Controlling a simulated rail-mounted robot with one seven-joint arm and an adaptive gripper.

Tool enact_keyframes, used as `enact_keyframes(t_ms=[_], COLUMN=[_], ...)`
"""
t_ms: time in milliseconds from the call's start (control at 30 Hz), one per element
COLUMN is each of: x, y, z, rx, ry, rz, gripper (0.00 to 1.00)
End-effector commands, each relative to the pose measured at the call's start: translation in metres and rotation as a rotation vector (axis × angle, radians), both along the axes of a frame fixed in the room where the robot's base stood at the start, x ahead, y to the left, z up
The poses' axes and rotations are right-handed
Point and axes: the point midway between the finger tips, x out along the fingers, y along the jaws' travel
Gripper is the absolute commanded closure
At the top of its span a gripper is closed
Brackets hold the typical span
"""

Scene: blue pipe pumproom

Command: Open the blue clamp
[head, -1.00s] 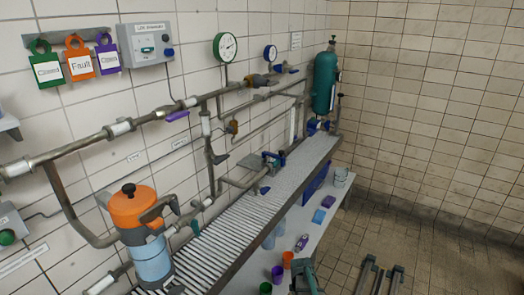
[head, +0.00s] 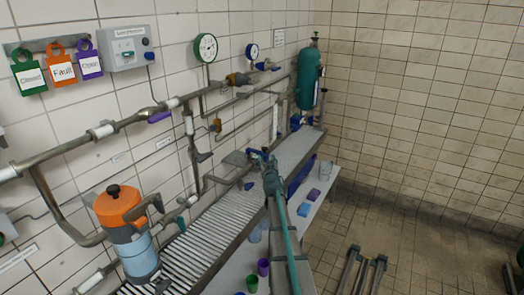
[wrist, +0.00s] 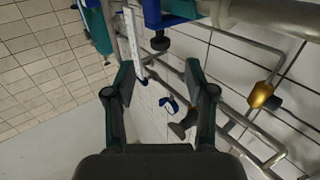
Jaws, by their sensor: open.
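A blue clamp (head: 258,154) sits by the pipework at the back edge of the bench, partly hidden behind my gripper (head: 269,166). In the wrist view, a blue bracket-like part (wrist: 152,14) with a black knob below it shows at the top edge; it looks like the clamp, cut off by the frame. My gripper (wrist: 161,76) has its two fingers spread apart with nothing between them. The blue part lies beyond the fingertips and appears apart from them. I cannot tell the exact distance.
Grey pipes (wrist: 270,55) run close on the right in the wrist view, with a brass fitting (wrist: 260,95) and a small blue handle (wrist: 169,103). A teal cylinder (head: 311,80) stands at the bench's far end. An orange-topped canister (head: 125,215) stands at left.

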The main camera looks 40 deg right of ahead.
Motion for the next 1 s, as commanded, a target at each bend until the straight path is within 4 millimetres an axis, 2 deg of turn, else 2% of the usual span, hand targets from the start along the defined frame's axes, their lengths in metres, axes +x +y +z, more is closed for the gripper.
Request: enact_keyframes(t_ms=[533, 700, 967, 1000], x=[0.075, 0.084, 0.085, 0.085], y=[-0.044, -0.05, -0.05, -0.05], z=[0.001, 0.0, -0.001, -0.001], rx=[0.001, 0.001, 0.001, 0.001], ry=[0.002, 0.002, 0.003, 0.003], rz=[0.0, -0.001, -0.001, -0.001], gripper=[0.45, 0.45, 0.45, 0.49])
